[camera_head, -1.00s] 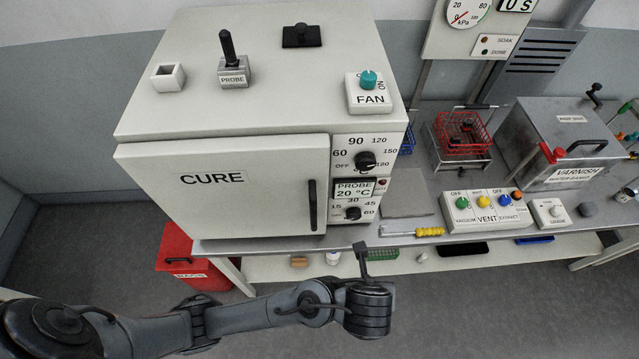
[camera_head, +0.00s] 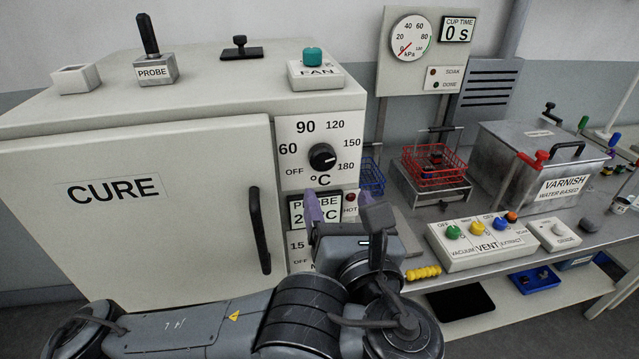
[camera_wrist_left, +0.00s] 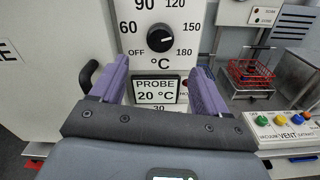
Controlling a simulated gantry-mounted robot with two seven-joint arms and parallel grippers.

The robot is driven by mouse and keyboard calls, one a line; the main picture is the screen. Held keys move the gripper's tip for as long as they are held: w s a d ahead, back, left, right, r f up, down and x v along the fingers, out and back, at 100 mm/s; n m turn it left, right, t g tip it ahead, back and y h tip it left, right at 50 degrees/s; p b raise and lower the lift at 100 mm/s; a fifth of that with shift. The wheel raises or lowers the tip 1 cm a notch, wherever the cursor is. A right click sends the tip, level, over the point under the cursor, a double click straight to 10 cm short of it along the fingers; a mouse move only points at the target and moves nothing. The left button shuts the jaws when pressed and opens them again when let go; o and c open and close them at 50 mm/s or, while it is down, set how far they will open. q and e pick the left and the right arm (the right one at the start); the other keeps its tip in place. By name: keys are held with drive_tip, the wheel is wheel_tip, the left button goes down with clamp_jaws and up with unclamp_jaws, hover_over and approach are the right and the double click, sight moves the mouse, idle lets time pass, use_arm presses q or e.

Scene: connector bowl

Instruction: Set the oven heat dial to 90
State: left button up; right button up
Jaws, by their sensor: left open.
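The oven heat dial (camera_head: 322,157) is a round black knob on the CURE oven's front panel, ringed by OFF, 60, 90, 120, 150 and 180. It also shows in the left wrist view (camera_wrist_left: 160,39), where its pale mark points right and slightly up, toward the 150 to 180 side. My left gripper (camera_head: 328,205) is open and empty, its purple fingers below the dial, in front of the PROBE display. In the left wrist view, the fingers (camera_wrist_left: 160,70) stand apart on either side, below the dial, not touching it. My right gripper is not in view.
The oven door (camera_head: 130,210) is shut, with a black handle (camera_head: 259,230) left of my gripper. The PROBE display (camera_wrist_left: 157,90) reads 20 °C. A lower dial is mostly hidden by my arm. A red wire basket (camera_head: 434,166) and a VENT panel (camera_head: 484,240) stand to the right.

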sight(324, 161)
use_arm(q)
drive_tip(key=x, duration=0.3)
drive_tip(key=b+x, duration=0.1)
drive_tip(key=x, duration=0.6)
drive_tip(key=shift+w+r+b, duration=0.3)
drive_tip(key=shift+r+b, duration=0.05)
drive_tip(key=c, duration=1)
drive_tip(key=shift+c, duration=0.2)
